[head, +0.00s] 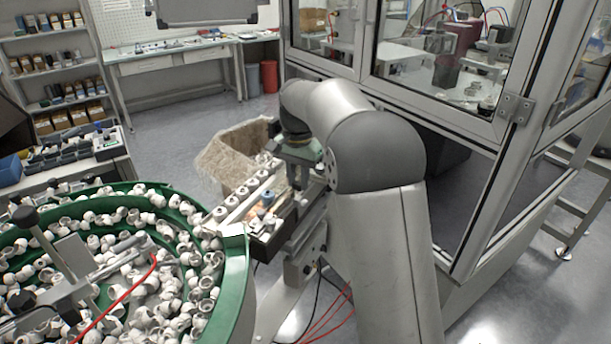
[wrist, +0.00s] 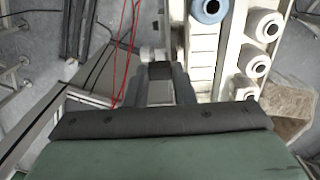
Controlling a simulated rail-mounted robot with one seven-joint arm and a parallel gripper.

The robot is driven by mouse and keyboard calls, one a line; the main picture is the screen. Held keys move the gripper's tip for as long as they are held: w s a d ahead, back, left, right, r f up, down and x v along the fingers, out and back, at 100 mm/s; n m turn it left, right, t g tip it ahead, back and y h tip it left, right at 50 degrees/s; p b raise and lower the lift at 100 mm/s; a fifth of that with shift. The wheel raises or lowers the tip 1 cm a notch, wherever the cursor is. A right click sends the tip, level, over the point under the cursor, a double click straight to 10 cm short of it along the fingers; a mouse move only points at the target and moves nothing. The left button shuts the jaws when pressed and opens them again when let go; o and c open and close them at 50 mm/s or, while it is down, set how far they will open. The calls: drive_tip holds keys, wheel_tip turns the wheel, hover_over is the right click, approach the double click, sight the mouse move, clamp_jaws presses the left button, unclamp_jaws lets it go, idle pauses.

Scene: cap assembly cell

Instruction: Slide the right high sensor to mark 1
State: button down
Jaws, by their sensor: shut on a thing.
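My gripper (head: 299,178) reaches down at the right side of the cap track (head: 238,207). In the wrist view, its fingers (wrist: 163,88) are closed around a small dark block (wrist: 160,71), which seems to be the right high sensor. The block sits beside the track, left of a pale strip with cross lines (wrist: 203,48). No mark number can be read on the strip. In the head view the sensor is hidden by my gripper and arm.
White caps (wrist: 256,66) stand in a row on the track, and a blue-grey cap (wrist: 208,9) is close by. A green bowl feeder (head: 236,262) full of caps is at left. A brown-lined box (head: 232,158) stands behind. Red cables (wrist: 126,50) hang near the fingers.

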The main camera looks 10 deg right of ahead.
sight(299, 182)
drive_tip(key=shift+w+d+r, duration=0.1)
drive_tip(key=shift+w+d, duration=0.05)
drive_tip(key=shift+d, duration=0.05)
drive_tip(key=c, duration=1.2)
unclamp_jaws()
drive_tip(key=shift+w, duration=0.1)
wheel_tip(299, 182, up, 17)
drive_tip(key=shift+r, duration=0.2)
drive_tip(key=s+d+f+n, duration=0.1)
drive_tip(key=s+f+n, duration=0.1)
drive_tip(key=s+f, duration=0.5)
drive_tip(key=s+d+f+n, duration=0.1)
drive_tip(key=s+f+n, duration=0.2)
drive_tip(key=s+f, duration=0.4)
drive_tip(key=s+d+f+n+t, duration=0.1)
drive_tip(key=s+f, duration=0.7)
drive_tip(key=s, duration=1.3)
drive_tip(key=shift+s+d+n, duration=0.25)
drive_tip(key=shift+d+n, duration=0.3)
drive_tip(key=shift+n, duration=0.15)
